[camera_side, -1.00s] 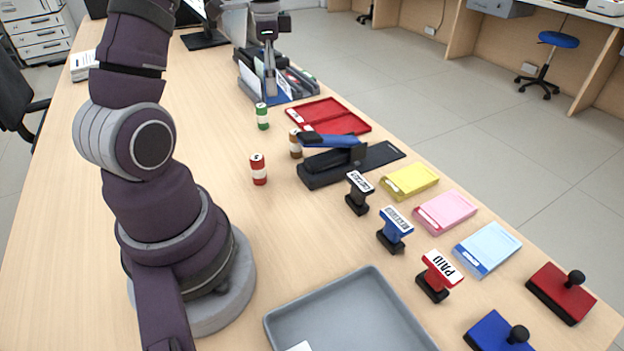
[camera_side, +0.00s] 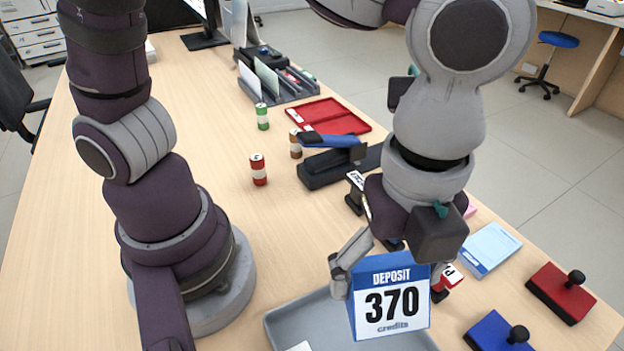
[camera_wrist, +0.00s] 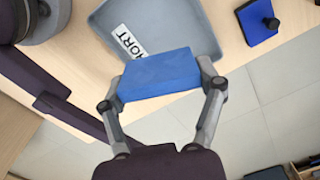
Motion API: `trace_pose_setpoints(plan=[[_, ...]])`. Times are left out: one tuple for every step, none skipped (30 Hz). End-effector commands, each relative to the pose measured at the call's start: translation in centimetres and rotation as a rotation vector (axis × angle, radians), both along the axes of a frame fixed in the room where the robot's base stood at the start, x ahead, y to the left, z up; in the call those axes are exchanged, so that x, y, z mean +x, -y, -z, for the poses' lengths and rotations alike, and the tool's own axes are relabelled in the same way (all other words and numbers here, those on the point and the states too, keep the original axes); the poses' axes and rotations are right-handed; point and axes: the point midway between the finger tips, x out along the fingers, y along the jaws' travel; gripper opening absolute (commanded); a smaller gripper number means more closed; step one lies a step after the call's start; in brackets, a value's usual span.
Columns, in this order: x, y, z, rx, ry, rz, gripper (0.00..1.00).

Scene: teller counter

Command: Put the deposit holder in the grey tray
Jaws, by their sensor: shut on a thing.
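The deposit holder (camera_side: 391,300) is a blue and white card stand reading "DEPOSIT 370 credits". My gripper (camera_side: 385,268) is shut on it and holds it upright. In the wrist view my gripper (camera_wrist: 160,90) has a finger at each end of the blue holder (camera_wrist: 160,72). The grey tray (camera_side: 290,322) lies on the counter at the front, and the holder hangs over its right part in the side view. The wrist view also shows the tray (camera_wrist: 95,45) beyond the holder. I cannot tell the exact height of the holder above it.
A white card (camera_wrist: 127,42) reading "HORT" lies in the tray. Red (camera_side: 562,292) and blue (camera_side: 497,332) stamp pads stand right of the tray. Rolls and a stapler stand farther back.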

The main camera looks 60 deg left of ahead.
Motion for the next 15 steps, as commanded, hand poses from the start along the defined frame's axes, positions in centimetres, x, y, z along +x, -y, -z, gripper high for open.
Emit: trace_pose_setpoints(plan=[[-0.8,0.4,0.0,-0.001,0.001,0.036,0.32],[-0.9,0.5,0.4,0.001,-0.001,0.042,0.32],[-0.8,0.4,1.2,0.004,-0.003,0.036,0.32],[-0.8,0.4,1.7,0.003,-0.003,0.035,0.32],[-0.8,0.3,2.2,0.005,-0.004,0.035,0.32],[-0.8,0.3,2.9,0.005,-0.004,0.034,0.32],[-0.8,0.3,3.4,0.005,-0.005,0.034,0.32],[-0.8,0.3,3.9,0.003,-0.003,0.033,0.32],[-0.8,0.3,4.4,0.003,-0.003,0.033,0.32],[-0.8,0.3,4.9,0.005,-0.004,0.032,0.32],[-0.7,0.3,5.4,0.004,-0.003,0.032,0.32],[-0.7,0.3,5.9,0.003,-0.003,0.031,0.32],[-0.7,0.3,6.3,0.003,-0.002,0.031,0.32],[-0.7,0.3,6.9,0.005,-0.004,0.031,0.32],[-0.7,0.3,7.8,0.006,-0.004,0.031,0.32]])
